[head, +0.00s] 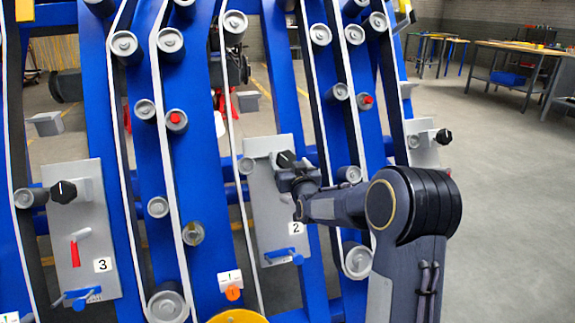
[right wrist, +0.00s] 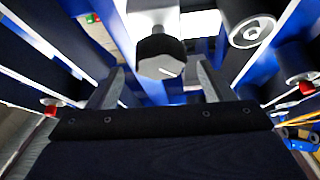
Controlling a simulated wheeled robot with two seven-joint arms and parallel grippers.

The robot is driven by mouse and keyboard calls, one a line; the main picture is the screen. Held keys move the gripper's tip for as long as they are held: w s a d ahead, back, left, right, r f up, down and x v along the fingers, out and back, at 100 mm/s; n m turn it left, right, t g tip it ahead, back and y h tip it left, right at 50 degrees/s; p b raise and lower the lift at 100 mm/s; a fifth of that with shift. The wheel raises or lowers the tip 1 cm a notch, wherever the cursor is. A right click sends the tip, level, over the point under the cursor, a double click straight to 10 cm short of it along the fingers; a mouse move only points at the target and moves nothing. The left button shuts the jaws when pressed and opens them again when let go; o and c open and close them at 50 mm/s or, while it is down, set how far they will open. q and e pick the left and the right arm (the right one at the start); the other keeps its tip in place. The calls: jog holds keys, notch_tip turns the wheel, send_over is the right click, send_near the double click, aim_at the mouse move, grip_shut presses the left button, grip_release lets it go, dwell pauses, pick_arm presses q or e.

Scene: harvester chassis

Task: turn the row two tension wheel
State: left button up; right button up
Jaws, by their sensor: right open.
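The row two tension wheel is a black knob (head: 286,159) with a pale mark, at the top of the grey plate (head: 270,215) labelled 2 in the head view. In the right wrist view the knob (right wrist: 160,57) is faceted, on a pale shaft, and lies centred between my fingers. My right gripper (head: 299,180) is right at the knob in the head view, partly hidden by its own wrist. In the right wrist view its two fingers (right wrist: 160,72) are spread, one on each side of the knob, with gaps visible. My left gripper is not in view.
A similar plate labelled 3 (head: 100,225) with a black knob (head: 64,192) and a red handle stands at left. Another black knob (head: 443,136) is at right. Blue beams, white belts and grey rollers surround the plates. Open floor (head: 510,200) lies at right.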

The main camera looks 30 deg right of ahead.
aim_at(287, 161)
jog(key=x, duration=0.5)
jog(key=shift+w+b, duration=0.2)
jog(key=shift+b, duration=0.2)
jog(key=c, duration=1)
